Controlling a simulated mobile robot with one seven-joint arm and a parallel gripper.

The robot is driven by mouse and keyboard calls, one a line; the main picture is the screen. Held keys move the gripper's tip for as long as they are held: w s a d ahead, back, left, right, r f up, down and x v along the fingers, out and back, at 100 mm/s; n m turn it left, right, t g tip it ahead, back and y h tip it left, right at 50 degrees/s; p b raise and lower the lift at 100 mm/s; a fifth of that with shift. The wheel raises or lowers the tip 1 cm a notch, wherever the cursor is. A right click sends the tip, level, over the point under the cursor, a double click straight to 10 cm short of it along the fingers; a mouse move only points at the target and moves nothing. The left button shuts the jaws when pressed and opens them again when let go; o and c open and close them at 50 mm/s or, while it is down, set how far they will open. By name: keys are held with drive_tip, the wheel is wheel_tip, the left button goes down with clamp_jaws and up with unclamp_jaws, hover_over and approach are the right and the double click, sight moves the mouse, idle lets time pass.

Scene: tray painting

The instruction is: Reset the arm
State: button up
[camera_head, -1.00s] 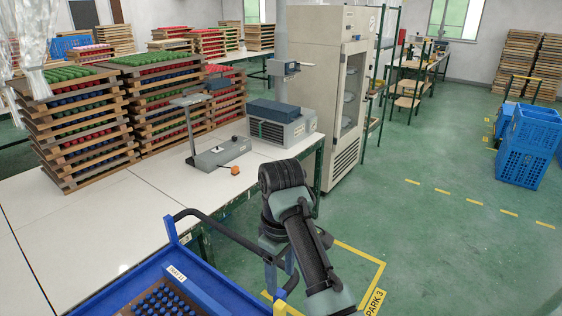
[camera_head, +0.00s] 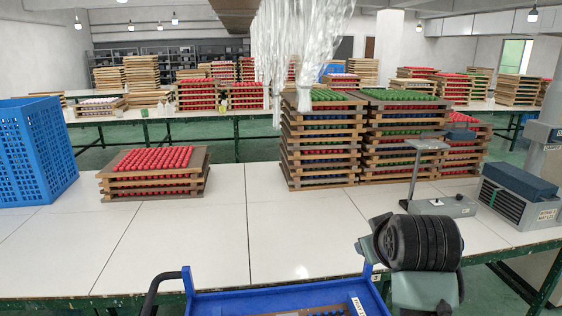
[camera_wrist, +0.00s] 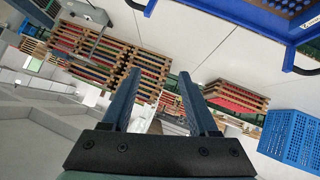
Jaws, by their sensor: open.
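My arm (camera_head: 425,245) shows at the lower right of the head view, folded in front of the white worktable's edge. Its dark ribbed joint stands out, and the gripper itself cannot be made out there. In the wrist view my gripper (camera_wrist: 158,88) shows two blue-grey fingers standing apart. The gripper is open, with nothing held between the fingers. The wrist view is tilted and shows stacked trays and the table beyond the fingertips.
A blue cart (camera_head: 275,298) with a tray is at the bottom. The white worktable (camera_head: 215,240) carries red-topped trays (camera_head: 155,175), a blue crate (camera_head: 35,150), tall tray stacks (camera_head: 322,145), a stand (camera_head: 440,207) and a grey machine (camera_head: 517,195). The table's front middle is clear.

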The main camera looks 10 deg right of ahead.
drive_tip(key=s+a+r+t+y, duration=0.1)
drive_tip(key=s+a+r+t, duration=0.1)
drive_tip(key=a+r+t, duration=0.55)
drive_tip(key=s+a+r+t, duration=0.1)
drive_tip(key=a+r+t, duration=0.2)
drive_tip(key=a+r, duration=0.8)
drive_tip(key=s+a+r+t, duration=0.1)
drive_tip(key=s+r+t, duration=0.2)
drive_tip(key=s+r, duration=0.5)
drive_tip(key=s+a+r+m+t+y, duration=0.1)
drive_tip(key=s+r+t, duration=0.3)
drive_tip(key=s+r, duration=0.4)
drive_tip(key=shift+s+a+m+y, duration=0.3)
drive_tip(key=shift+s+a, duration=0.1)
drive_tip(key=shift+a, duration=0.35)
drive_tip(key=shift+c, duration=0.8)
drive_tip(key=shift+d, duration=0.15)
